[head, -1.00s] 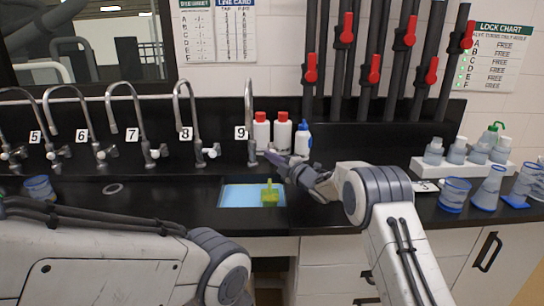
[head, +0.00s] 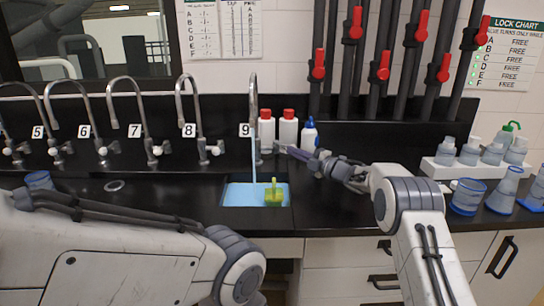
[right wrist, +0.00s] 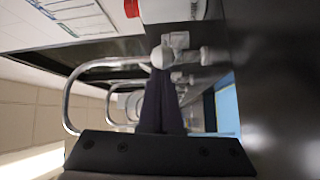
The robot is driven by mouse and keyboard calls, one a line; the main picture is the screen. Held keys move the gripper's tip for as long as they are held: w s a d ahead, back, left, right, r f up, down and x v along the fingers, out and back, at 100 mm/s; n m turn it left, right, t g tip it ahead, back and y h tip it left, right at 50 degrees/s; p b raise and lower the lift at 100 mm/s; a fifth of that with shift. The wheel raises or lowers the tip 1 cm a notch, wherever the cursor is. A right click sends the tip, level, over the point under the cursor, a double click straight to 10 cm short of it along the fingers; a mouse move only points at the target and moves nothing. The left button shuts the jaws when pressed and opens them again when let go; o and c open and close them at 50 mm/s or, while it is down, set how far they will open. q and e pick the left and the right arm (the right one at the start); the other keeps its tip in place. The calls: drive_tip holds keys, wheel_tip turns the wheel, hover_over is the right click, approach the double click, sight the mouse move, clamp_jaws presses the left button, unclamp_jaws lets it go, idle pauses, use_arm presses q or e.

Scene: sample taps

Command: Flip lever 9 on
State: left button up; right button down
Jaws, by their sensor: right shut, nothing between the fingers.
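Tap 9 (head: 266,130) is a tall curved metal faucet behind a small blue-lit basin (head: 238,194). A thin blue stream of water (head: 253,158) runs from its spout into the basin. Its lever shows small beside the tap's base, just left of my right gripper's tips. In the right wrist view a white round knob (right wrist: 161,57) on a metal valve is just beyond the fingertips. My right gripper (head: 290,150) is shut and empty, pointing left at the tap. It shows dark in the wrist view (right wrist: 161,88). My left arm is in the head view, but its gripper is not.
Several similar taps, such as tap 8 (head: 189,110), stand in a row to the left. Red-capped white bottles (head: 288,130) and a blue-capped bottle (head: 309,136) stand close behind my right gripper. A yellow-green object (head: 275,196) is in the basin. Beakers (head: 467,196) stand at right.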

use_arm(q)
drive_tip(key=shift+w+f, duration=0.15)
drive_tip(key=shift+w, duration=0.05)
use_arm(e)
drive_tip(key=shift+w+d+r, duration=0.1)
drive_tip(key=shift+w+d, duration=0.3)
drive_tip(key=shift+d, duration=0.75)
drive_tip(key=d, duration=0.2)
drive_tip(key=s+d, duration=0.1)
drive_tip(key=d, duration=0.3)
drive_tip(key=shift+s+f+b, duration=0.25)
drive_tip(key=shift+f+b, duration=0.05)
drive_tip(key=shift+s+d, duration=0.3)
drive_tip(key=shift+d, duration=0.55)
use_arm(q)
drive_tip(key=shift+s+d+f, duration=0.15)
drive_tip(key=shift+d+f, duration=0.15)
drive_tip(key=shift+d, duration=0.4)
